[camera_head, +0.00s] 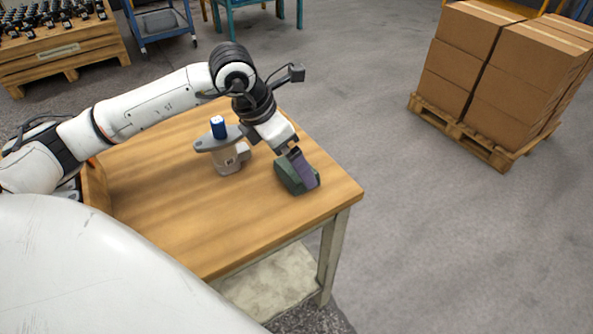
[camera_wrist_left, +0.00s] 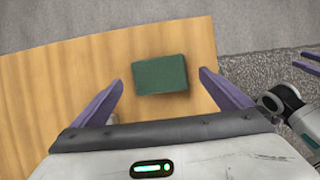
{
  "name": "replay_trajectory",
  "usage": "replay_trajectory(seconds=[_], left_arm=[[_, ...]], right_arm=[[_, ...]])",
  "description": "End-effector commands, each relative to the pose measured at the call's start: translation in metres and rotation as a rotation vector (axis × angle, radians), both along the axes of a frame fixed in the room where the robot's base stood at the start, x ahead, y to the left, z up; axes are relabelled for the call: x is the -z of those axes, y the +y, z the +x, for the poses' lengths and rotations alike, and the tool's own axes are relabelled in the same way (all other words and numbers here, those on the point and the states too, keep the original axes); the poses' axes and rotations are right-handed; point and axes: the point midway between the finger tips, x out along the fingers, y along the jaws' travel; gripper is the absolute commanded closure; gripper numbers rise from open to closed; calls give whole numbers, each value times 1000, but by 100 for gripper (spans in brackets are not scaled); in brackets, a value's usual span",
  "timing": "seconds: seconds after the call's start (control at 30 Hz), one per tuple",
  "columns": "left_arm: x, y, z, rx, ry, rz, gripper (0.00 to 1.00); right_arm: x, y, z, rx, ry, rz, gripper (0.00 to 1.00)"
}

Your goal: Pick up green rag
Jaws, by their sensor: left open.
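The green rag (camera_head: 289,175) is a dark green folded block on the wooden table, near its right corner. In the left wrist view the rag (camera_wrist_left: 160,75) lies flat, between and just beyond the purple fingertips. My left gripper (camera_head: 304,169) is open and points down at the rag, partly covering it in the head view. In the left wrist view its fingers (camera_wrist_left: 162,80) are spread wide, with nothing held. Part of what looks like my right gripper (camera_wrist_left: 307,62) shows at the right edge of the left wrist view, cut off.
A grey hydraulic motor (camera_head: 226,157) with a blue cap (camera_head: 218,127) stands on the table (camera_head: 180,225), left of the rag. The table's right edge is close to the rag. Stacked cartons (camera_head: 500,75) on a pallet stand well apart on the floor.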

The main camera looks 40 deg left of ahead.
Motion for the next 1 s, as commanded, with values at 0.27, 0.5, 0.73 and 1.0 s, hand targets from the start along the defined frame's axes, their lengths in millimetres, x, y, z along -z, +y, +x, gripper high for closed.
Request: replay_trajectory(seconds=[0.27, 0.5, 0.73, 1.0], left_arm=[[25, -4, 9, 1, -1, -1, 2], [24, -4, 9, 1, -1, -1, 12], [24, -4, 9, 1, -1, -1, 46], [19, -4, 10, 1, -3, -1, 46]], right_arm=[[2, 0, 1, 0, -1, 0, 69], [0, -1, 4, 1, -7, -1, 69], [-1, -1, 5, 0, -10, -1, 69], [-1, -1, 5, 1, -10, -2, 69]])
